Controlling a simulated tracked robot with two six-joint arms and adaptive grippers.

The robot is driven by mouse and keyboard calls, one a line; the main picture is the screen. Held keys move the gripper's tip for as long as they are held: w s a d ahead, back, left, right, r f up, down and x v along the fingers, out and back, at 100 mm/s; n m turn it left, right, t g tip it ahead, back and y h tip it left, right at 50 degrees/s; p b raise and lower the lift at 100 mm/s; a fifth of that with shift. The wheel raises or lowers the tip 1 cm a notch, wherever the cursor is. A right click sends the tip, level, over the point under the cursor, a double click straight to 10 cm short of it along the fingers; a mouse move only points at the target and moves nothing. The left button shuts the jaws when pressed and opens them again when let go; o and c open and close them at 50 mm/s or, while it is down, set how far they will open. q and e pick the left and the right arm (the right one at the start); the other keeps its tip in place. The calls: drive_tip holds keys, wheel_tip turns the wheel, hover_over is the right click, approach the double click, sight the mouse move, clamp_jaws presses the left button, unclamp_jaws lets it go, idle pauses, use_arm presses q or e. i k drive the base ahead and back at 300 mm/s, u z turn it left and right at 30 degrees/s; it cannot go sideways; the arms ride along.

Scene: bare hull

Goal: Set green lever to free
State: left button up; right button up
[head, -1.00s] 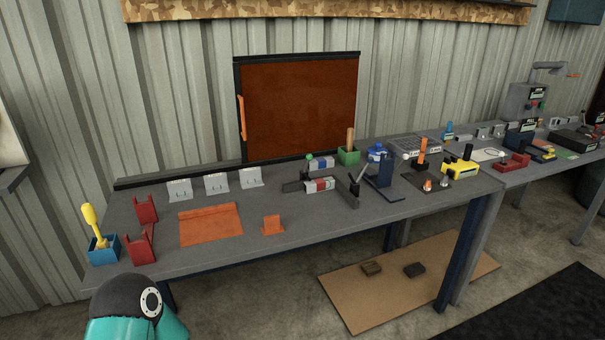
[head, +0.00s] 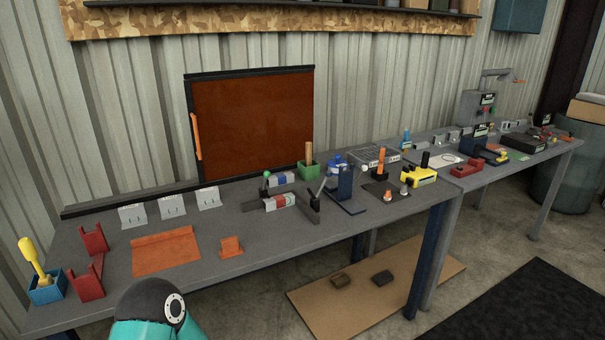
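A small lever with a green round knob (head: 265,175) stands on the workbench, left of the green block. Beside it are small boxes with coloured red, green and blue labels (head: 279,201); their lettering is too small to read. A second lever with a black handle (head: 318,190) stands just to the right. The green-knobbed lever looks roughly upright; its setting cannot be told. Neither of my grippers is in view. A teal and black part of my own arm shows at the bottom, apart from the lever.
The grey workbench (head: 223,269) also bears an orange mat (head: 165,254), red brackets (head: 88,283), a blue holder with a yellow-handled tool (head: 47,288), a green block (head: 308,169) and a dark blue stand (head: 345,185). A brown-red panel (head: 252,123) stands behind. Bare bench lies along the front edge.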

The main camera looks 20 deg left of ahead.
sight(267, 174)
drive_tip(key=z, duration=0.1)
drive_tip(key=i, duration=1.25)
drive_tip(key=u, duration=0.5)
